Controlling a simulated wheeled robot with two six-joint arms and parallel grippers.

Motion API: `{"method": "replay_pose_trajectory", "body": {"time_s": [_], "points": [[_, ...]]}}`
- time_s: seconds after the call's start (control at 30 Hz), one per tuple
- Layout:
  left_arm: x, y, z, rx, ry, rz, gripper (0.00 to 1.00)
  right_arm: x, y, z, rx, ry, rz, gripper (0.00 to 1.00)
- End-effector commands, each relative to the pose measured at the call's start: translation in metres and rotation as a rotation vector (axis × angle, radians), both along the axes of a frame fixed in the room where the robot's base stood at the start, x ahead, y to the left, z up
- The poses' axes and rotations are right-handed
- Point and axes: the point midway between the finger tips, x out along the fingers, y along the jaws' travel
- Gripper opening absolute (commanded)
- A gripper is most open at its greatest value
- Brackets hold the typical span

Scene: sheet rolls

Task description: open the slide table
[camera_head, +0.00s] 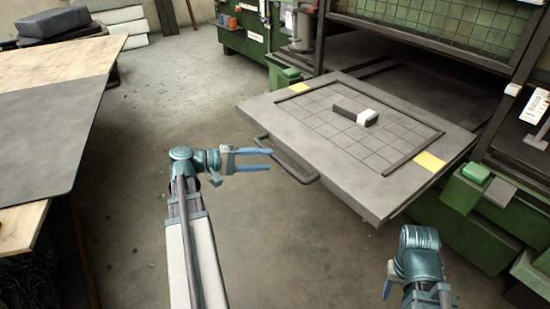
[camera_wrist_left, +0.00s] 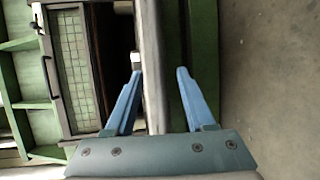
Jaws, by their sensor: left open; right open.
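The slide table (camera_head: 268,112) is a grey slab with a raised dark frame and a grid. It sticks out of the green machine in the head view. A dark bar handle (camera_head: 292,172) runs along its near left edge. My left gripper (camera_head: 271,160) is open, with its blue fingers reaching right to the handle; I cannot tell whether they touch it. In the left wrist view, the open fingers (camera_wrist_left: 158,72) have a pale edge, likely the slab's, between them. My right gripper (camera_head: 387,289) is open at the lower right, partly hidden by its arm, away from the handle.
A dark block with a white end (camera_head: 356,114) lies on the slide table. The green machine (camera_head: 450,208) stands behind and right, with an open dark bay. A wooden table with a dark sheet (camera_head: 45,125) is at left. The concrete floor between is clear.

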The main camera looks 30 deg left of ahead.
Motion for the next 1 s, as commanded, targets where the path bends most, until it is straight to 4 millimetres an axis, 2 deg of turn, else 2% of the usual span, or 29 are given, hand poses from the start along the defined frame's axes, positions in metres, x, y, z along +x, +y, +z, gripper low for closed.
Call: {"method": "replay_pose_trajectory", "body": {"time_s": [0.03,0.2,0.4,0.6,1.0], "points": [[-0.009,0.01,0.004,0.0,0.0,0.004,0.55,0.0,0.0,0.004,0.0,0.0,0.0,0.5],[-0.034,0.033,0.01,0.0,0.0,0.004,0.55,0.0,0.0,0.01,0.0,0.001,0.0,0.5],[-0.054,0.051,0.014,0.0,0.001,0.001,0.55,0.0,0.0,0.015,0.0,0.001,0.0,0.5],[-0.062,0.058,0.016,0.0,0.001,-0.001,0.55,0.0,0.0,0.016,0.0,0.001,0.0,0.5],[-0.063,0.058,0.015,0.0,0.001,-0.001,0.55,0.0,0.0,0.016,0.0,0.001,0.0,0.5]]}}
